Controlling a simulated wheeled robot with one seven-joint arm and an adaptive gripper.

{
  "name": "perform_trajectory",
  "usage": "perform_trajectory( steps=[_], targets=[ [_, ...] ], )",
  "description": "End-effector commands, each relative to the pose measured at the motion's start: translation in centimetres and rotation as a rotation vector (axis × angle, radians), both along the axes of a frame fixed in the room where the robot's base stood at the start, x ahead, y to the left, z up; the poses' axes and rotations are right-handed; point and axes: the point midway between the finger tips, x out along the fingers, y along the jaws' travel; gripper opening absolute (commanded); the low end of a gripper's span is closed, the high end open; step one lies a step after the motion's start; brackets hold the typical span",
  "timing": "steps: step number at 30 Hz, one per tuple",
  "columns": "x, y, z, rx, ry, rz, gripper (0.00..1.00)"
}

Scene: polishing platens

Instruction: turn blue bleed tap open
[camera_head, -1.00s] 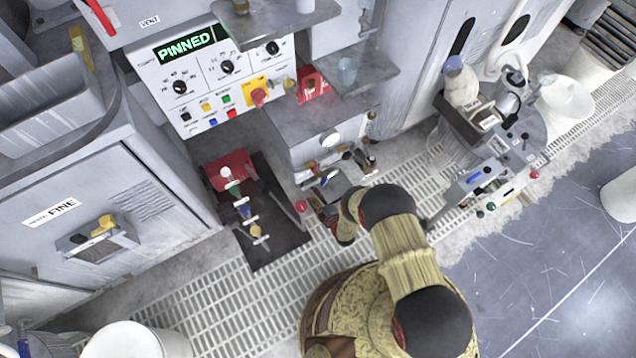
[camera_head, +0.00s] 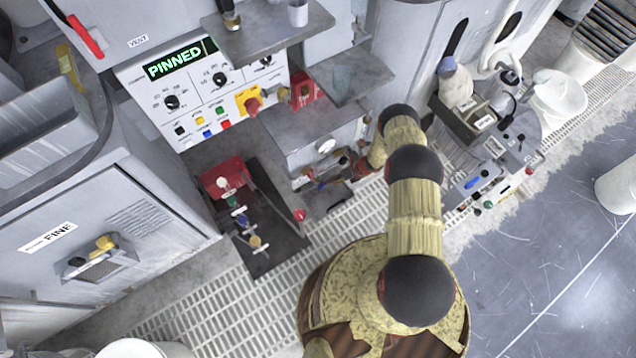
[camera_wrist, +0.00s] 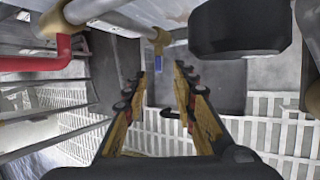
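A small blue tap handle (camera_wrist: 158,62) hangs below a tan brass-coloured fitting (camera_wrist: 160,42) on a pale pipe in the wrist view. My gripper (camera_wrist: 159,78) is open and empty, its yellow-and-black fingers spread to either side of the blue handle's line of sight. The handle appears beyond the fingertips, and I see no contact. In the head view my gripper (camera_head: 345,172) points left beneath the grey cabinet, beside small pipe fittings. My wrist partly covers this spot. Another blue-coloured fitting (camera_head: 240,213) stands on the dark plate further left; labels there are unreadable.
A red pipe (camera_wrist: 35,63) runs at the left of the wrist view, and a black cylinder (camera_wrist: 240,28) hangs at upper right. The dark plate (camera_head: 278,240) carries several coloured fittings. A panel display reads PINNED (camera_head: 175,63). Grated floor (camera_head: 200,305) is open in front.

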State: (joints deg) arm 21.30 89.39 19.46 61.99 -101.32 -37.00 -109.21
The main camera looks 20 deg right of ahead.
Motion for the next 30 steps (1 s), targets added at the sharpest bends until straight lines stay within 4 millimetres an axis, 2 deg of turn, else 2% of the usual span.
perform_trajectory(
  steps=[9, 15, 26, 30],
  targets=[
    [0.9, 2.7, -4.1, 0.003, 0.002, 0.001, 0.27],
    [1.4, 3.9, -5.7, 0.003, 0.001, -0.001, 0.27],
    [1.6, 4.2, -5.9, 0.003, 0.001, -0.002, 0.27],
    [1.6, 4.2, -5.9, 0.003, 0.001, -0.002, 0.20]
  ],
)
